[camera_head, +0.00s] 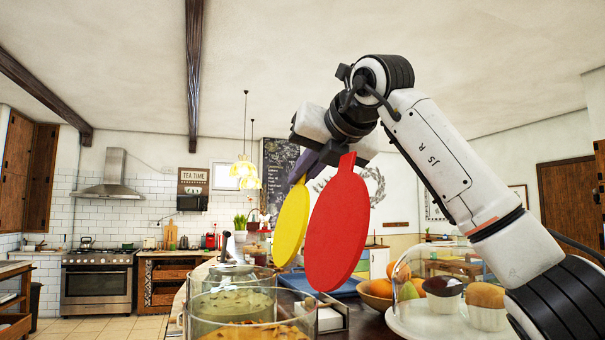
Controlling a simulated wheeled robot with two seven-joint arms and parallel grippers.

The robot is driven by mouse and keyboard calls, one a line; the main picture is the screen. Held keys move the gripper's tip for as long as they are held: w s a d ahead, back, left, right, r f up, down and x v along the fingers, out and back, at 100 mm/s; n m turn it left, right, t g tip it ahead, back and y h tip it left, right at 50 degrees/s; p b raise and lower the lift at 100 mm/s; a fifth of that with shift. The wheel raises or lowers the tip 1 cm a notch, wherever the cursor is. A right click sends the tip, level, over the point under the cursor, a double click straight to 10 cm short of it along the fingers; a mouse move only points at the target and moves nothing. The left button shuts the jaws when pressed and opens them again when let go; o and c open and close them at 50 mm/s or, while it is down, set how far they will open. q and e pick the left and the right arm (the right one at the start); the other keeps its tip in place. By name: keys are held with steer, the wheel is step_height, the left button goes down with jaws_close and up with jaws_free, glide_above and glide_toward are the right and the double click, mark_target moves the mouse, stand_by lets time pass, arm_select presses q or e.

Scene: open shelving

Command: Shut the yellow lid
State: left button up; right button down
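The yellow lid (291,228) is a round disc standing steeply tilted, raised above the counter. A larger red lid (340,225) stands beside it, nearer and to the right, also tilted open, with its tab at the top. My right gripper (328,152) is at the tops of both lids, close to the red tab and above the yellow lid. Its fingertips are partly hidden by the red lid, so I cannot tell its opening or whether it touches either lid. A purple piece (301,166) shows between gripper and yellow lid. My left gripper is not in view.
Glass containers (250,322) with food inside stand below and left of the lids. A fruit bowl (377,300) and a glass-domed tray with cupcakes (483,318) are to the right. A stove (97,280) and kitchen counters are far behind.

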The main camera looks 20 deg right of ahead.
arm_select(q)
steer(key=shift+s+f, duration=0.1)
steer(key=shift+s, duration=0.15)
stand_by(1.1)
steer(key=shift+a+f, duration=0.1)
arm_select(e)
steer(key=shift+s, duration=0.1)
